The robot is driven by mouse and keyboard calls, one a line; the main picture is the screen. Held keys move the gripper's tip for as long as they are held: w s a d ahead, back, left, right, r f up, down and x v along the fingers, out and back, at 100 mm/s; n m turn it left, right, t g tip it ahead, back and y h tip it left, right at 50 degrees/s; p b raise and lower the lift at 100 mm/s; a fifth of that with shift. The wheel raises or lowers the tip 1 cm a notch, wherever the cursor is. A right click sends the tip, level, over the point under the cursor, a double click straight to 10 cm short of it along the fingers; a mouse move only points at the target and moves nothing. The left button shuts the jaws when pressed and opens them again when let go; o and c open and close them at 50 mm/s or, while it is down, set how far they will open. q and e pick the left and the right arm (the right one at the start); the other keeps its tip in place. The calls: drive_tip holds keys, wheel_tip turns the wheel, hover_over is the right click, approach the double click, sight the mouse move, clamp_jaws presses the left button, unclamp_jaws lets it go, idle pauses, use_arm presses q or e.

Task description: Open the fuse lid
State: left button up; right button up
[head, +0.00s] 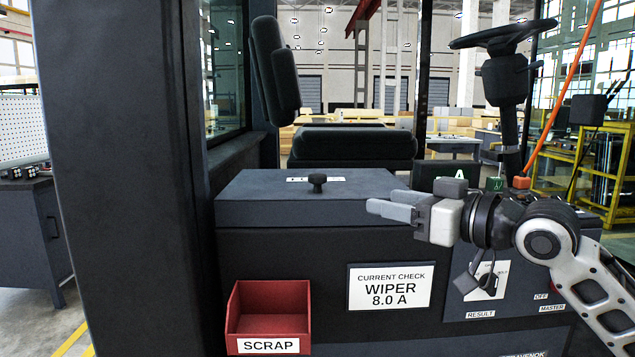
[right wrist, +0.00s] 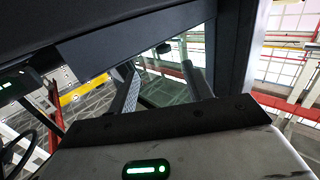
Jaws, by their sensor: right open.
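The fuse lid (head: 260,200) is a flat dark grey cover lying shut on the dark grey console in the head view. A black knob (head: 317,183) stands up near its front middle and partly hides a white label behind it. My right gripper (head: 388,204) is open and empty. In the right wrist view, the lid and knob cannot be made out clearly. My left gripper is not in view.
A red scrap bin (head: 268,318) is on the console front below the lid. A sign (head: 390,288) reads "CURRENT CHECK WIPER 8.0 A". A seat (head: 350,143) stands behind the lid, a thick dark pillar (head: 115,180) at left, and a steering wheel (head: 503,34) at right.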

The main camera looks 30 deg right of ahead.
drive_tip(key=r, duration=0.2)
approach(318, 175)
drive_tip(key=x, duration=0.2)
drive_tip(key=p+x, duration=0.4)
drive_tip(key=shift+w+d+r, duration=0.1)
drive_tip(key=shift+d+r, duration=0.1)
drive_tip(key=p+x, duration=0.1)
drive_tip(key=x, duration=0.1)
drive_tip(key=shift+w+a+f, duration=0.1)
drive_tip(key=shift+w+a, duration=0.05)
drive_tip(key=shift+w, duration=0.15)
drive_tip(key=shift+p+x, duration=0.4)
drive_tip(key=shift+x, duration=0.35)
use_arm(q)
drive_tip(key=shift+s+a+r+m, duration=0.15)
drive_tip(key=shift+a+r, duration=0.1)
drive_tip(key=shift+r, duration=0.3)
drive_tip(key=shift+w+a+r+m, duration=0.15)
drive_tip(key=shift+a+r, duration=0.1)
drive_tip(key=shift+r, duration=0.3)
use_arm(e)
drive_tip(key=shift+f, duration=0.15)
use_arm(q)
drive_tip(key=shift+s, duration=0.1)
use_arm(e)
clamp_jaws()
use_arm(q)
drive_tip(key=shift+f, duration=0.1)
